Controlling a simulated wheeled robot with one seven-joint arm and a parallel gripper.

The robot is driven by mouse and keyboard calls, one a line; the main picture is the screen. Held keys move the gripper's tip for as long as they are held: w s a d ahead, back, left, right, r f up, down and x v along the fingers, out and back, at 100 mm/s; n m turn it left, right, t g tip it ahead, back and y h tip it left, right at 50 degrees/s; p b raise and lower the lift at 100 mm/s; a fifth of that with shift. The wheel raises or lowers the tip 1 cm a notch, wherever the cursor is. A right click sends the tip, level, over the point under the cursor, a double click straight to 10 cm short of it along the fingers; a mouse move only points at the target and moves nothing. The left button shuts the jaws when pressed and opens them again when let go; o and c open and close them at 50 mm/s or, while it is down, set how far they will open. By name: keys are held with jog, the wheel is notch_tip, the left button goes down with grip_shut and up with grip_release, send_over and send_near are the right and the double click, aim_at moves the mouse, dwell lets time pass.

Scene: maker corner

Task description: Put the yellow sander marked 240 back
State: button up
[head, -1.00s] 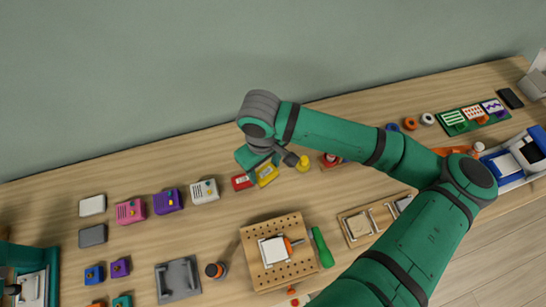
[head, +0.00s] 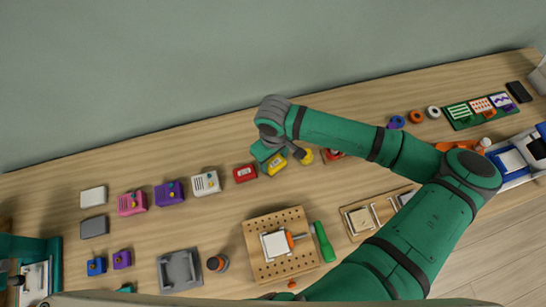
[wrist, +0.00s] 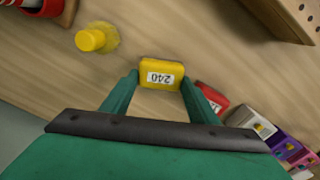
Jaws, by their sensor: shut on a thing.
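The yellow sander marked 240 (wrist: 161,73) is between the two fingers of my gripper (wrist: 161,92) in the wrist view, its label reading upside down. My gripper is shut on it. In the head view the yellow sander (head: 277,166) shows below my wrist, with my gripper (head: 272,157) partly hiding it. It is close to the bench top; I cannot tell whether it touches. A red block with a white label (head: 244,174) lies to its left, apart from it, and also shows in the wrist view (wrist: 211,98).
A yellow round knob-like thing (head: 306,156) stands just right of the sander. White (head: 206,183), purple (head: 169,194) and pink (head: 132,203) blocks line up further left. A pegboard (head: 262,221) lies in front. Bare bench lies between the row and the pegboard.

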aim_at(275, 162)
jog(key=shift+d+f, duration=0.1)
jog(key=shift+d, duration=0.15)
jog(key=o, duration=1)
jog(key=shift+s, duration=0.1)
notch_tip(275, 162, up, 12)
jog(key=shift+r, duration=0.15)
